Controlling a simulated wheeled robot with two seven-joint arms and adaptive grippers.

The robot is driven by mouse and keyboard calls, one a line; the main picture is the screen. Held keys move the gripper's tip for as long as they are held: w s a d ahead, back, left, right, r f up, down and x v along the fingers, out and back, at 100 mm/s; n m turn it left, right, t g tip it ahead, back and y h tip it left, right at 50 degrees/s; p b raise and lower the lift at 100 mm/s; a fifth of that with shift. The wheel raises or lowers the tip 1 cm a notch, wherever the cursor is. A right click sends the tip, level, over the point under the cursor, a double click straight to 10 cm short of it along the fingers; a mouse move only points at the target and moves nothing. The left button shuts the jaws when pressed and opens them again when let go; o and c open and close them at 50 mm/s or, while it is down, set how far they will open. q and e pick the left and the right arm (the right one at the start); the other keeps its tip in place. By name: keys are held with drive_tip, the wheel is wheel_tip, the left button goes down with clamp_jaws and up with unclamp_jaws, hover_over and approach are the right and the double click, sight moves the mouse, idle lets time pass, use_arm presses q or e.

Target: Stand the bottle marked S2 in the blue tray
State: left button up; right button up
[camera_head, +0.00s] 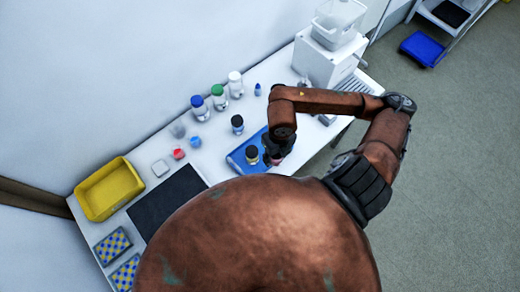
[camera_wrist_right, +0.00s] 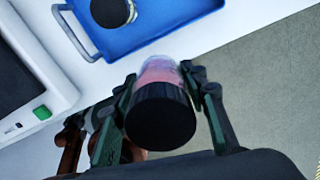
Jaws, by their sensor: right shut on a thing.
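My right gripper (camera_head: 277,150) is shut on a bottle with a black cap (camera_wrist_right: 160,118) and pink contents. In the right wrist view the fingers (camera_wrist_right: 160,80) close on its two sides, cap toward the camera. The held bottle looks to be beside the blue tray (camera_wrist_right: 150,42), toward the table edge; its height is unclear. In the head view my arm partly covers the tray (camera_head: 236,160). Another dark-capped bottle (camera_head: 251,153) stands in the tray; its cap also shows in the wrist view (camera_wrist_right: 112,12). No S2 mark is readable. My left gripper is not in view.
A dark-capped bottle (camera_head: 237,124) stands behind the tray. Bottles with blue (camera_head: 198,106), green (camera_head: 218,95) and white caps (camera_head: 235,83) stand along the back. A white machine (camera_head: 325,62) is right; a black mat (camera_head: 165,200) and yellow bin (camera_head: 110,188) are left.

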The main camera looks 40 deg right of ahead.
sight(260, 150)
drive_tip(key=m, duration=0.1)
drive_tip(key=s+m, duration=0.1)
drive_tip(key=m, duration=0.1)
drive_tip(key=s+m, duration=0.1)
drive_tip(key=m, duration=0.1)
drive_tip(key=shift+s+d+f, duration=0.2)
drive_tip(key=shift+d+f, duration=0.15)
drive_tip(key=shift+d, duration=0.05)
drive_tip(key=shift+d+f+m, duration=0.1)
drive_tip(key=shift+m, duration=0.6)
drive_tip(key=w+d+f, duration=0.1)
drive_tip(key=w+f, duration=0.2)
drive_tip(key=w, duration=0.1)
drive_tip(key=w+d+f, duration=0.1)
drive_tip(key=w+f, duration=0.2)
drive_tip(key=w, duration=0.1)
drive_tip(key=w+d+f, duration=0.1)
drive_tip(key=w+f, duration=0.1)
drive_tip(key=w, duration=0.2)
drive_tip(key=shift+d+f, duration=0.4)
drive_tip(key=shift+w+d+f, duration=0.15)
drive_tip(key=shift+w+f, duration=0.35)
drive_tip(key=shift+f, duration=1.6)
